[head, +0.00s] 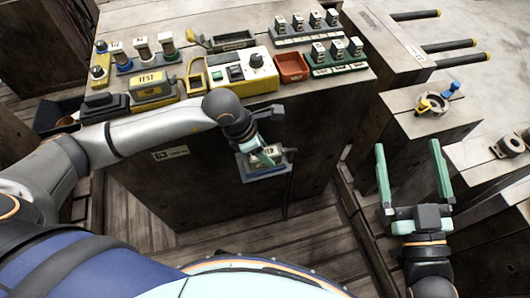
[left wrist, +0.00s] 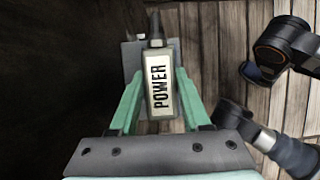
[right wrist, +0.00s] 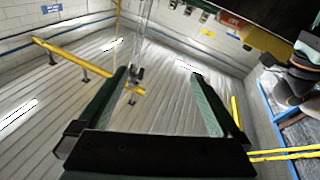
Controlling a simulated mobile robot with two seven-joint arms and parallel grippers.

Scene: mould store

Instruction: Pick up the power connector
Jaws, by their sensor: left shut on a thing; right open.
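The power connector (left wrist: 159,86) is a pale block with a "POWER" label and a dark cable end at its top in the left wrist view. My left gripper (left wrist: 157,80) has its green fingers on both sides of it and is shut on it. In the head view, my left gripper (head: 262,153) is at the front face of the bench, over a small grey bracket (head: 265,172). My arm partly hides the connector there, and I cannot tell whether it touches the bracket. My right gripper (head: 409,150) is open and empty at the right.
The wooden bench (head: 200,195) carries switch boxes, a yellow TEST box (head: 152,82), a red-orange tray (head: 292,67) and racks of small labelled blocks. Lower wooden blocks with a metal ring (head: 432,104) stand at the right. Plank floor is clear below the bracket.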

